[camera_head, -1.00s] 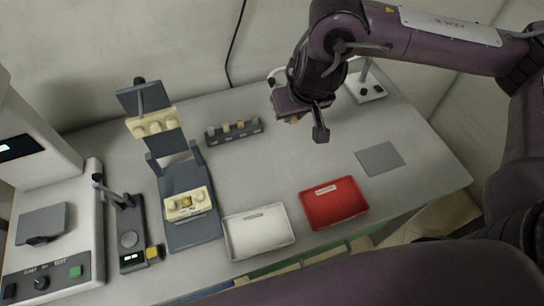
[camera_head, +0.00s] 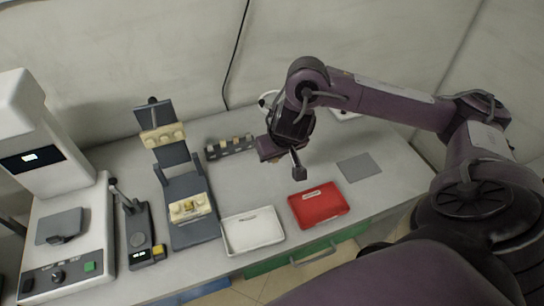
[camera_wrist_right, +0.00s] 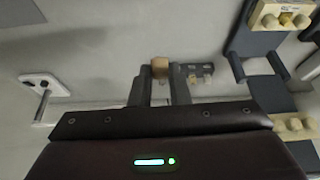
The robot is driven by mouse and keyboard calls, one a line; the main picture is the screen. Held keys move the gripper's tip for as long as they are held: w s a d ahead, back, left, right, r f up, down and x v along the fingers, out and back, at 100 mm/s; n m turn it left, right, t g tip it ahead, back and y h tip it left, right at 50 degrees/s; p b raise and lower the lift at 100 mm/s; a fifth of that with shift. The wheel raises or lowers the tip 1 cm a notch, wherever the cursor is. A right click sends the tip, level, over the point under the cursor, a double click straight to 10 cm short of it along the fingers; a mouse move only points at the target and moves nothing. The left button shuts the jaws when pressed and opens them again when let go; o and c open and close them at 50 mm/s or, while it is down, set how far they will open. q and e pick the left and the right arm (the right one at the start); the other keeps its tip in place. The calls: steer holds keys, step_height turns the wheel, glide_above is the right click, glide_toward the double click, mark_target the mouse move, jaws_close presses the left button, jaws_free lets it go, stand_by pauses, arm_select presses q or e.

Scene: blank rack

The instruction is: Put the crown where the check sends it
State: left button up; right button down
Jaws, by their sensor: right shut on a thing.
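A gold crown (camera_head: 187,206) sits among the teeth of the cream lower cast (camera_head: 202,208) on the open grey-blue articulator (camera_head: 190,233); it also shows in the right wrist view (camera_wrist_right: 285,18). The upper cast (camera_head: 163,136) is on the raised arm. My right gripper (camera_head: 282,161) is over the middle of the table, right of the dark rack (camera_head: 228,149) with several tan blanks. In the right wrist view its fingers (camera_wrist_right: 162,83) are shut on a small tan block (camera_wrist_right: 160,65). My left gripper is not in view.
A white tray (camera_head: 253,249) and a red tray (camera_head: 341,208) stand at the front edge. A grey pad (camera_head: 359,167) lies at the right. A small gauge (camera_head: 138,241) and a white machine (camera_head: 70,270) with a lit screen stand at the left. Table between rack and trays is clear.

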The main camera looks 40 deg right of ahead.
steer(key=b, duration=0.4)
glide_above(273, 195)
steer(key=s, duration=0.1)
step_height(273, 195, down, 8)
steer(key=f, duration=0.2)
steer(key=f+b, duration=0.1)
steer(key=f, duration=0.1)
steer(key=shift+s+a+f, duration=0.15)
steer(key=shift+s+f, duration=0.05)
steer(key=shift+f, duration=0.05)
step_height(273, 195, down, 4)
steer(key=shift+r+b, duration=0.1)
steer(key=shift+b, duration=0.45)
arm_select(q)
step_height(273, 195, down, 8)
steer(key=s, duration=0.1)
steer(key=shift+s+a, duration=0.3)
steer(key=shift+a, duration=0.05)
arm_select(e)
steer(key=shift+f, duration=0.5)
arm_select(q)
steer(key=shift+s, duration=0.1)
arm_select(e)
steer(key=shift+f, duration=0.15)
steer(key=c, duration=1.4)
jaws_free()
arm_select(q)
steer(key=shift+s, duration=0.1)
arm_select(e)
steer(key=shift+o, duration=0.2)
